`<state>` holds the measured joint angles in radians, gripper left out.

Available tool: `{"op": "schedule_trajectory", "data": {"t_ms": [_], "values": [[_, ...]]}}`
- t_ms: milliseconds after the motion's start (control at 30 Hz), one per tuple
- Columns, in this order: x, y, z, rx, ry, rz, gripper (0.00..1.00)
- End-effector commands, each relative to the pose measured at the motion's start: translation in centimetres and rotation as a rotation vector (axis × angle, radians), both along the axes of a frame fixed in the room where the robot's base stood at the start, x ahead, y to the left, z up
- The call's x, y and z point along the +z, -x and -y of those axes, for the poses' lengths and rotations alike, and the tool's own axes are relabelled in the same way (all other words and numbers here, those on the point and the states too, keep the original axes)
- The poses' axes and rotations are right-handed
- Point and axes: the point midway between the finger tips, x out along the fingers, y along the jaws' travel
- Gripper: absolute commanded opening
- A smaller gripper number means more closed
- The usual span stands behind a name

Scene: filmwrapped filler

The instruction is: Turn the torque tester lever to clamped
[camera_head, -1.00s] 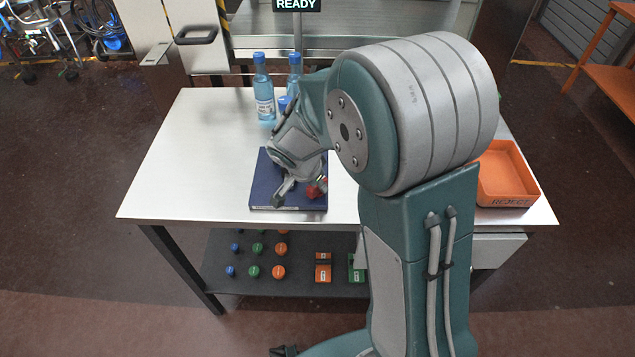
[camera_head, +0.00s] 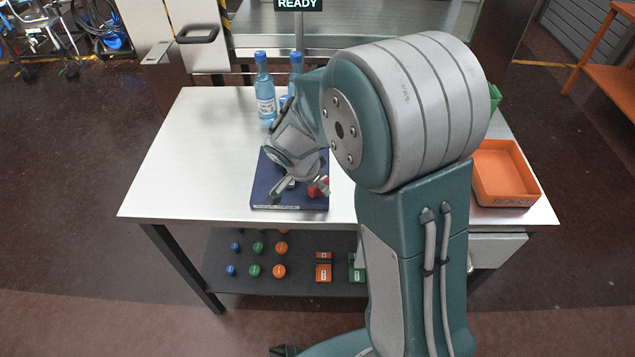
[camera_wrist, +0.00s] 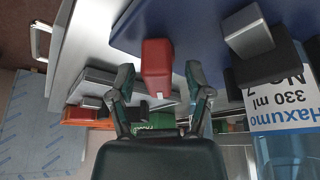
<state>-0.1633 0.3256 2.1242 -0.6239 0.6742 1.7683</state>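The torque tester has a dark blue base plate (camera_head: 262,184) on the near edge of the table. Its red lever grip (camera_head: 318,187) shows beside my gripper (camera_head: 300,193), which is low over the plate. In the wrist view, the red grip (camera_wrist: 157,62) lies between the two spread fingers of my gripper (camera_wrist: 159,76), with gaps on both sides. The gripper is open and I see no clear contact. A grey metal block on a dark mount (camera_wrist: 247,32) stands on the blue plate (camera_wrist: 185,22). Any clamp marking is unreadable; my wrist hides part of the tester.
Blue bottles (camera_head: 264,92) stand behind the tester; one bottle (camera_wrist: 285,125) looms close at the right in the wrist view. An orange reject tray (camera_head: 503,174) is at the table's right. A sign reads READY (camera_head: 298,4). The table's left side (camera_head: 190,160) is clear.

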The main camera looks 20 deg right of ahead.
Motion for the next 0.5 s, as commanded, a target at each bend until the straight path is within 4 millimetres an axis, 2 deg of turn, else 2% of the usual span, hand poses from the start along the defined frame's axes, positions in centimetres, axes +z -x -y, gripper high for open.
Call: {"op": "schedule_trajectory", "data": {"t_ms": [267, 367, 500], "values": [[0.4, 0.0, 0.0, 0.000, 0.000, 0.004, 0.66], [1.4, 0.1, -0.4, 0.002, 0.001, 0.005, 0.66], [3.9, 0.5, -1.5, 0.003, 0.000, 0.008, 0.66]]}}
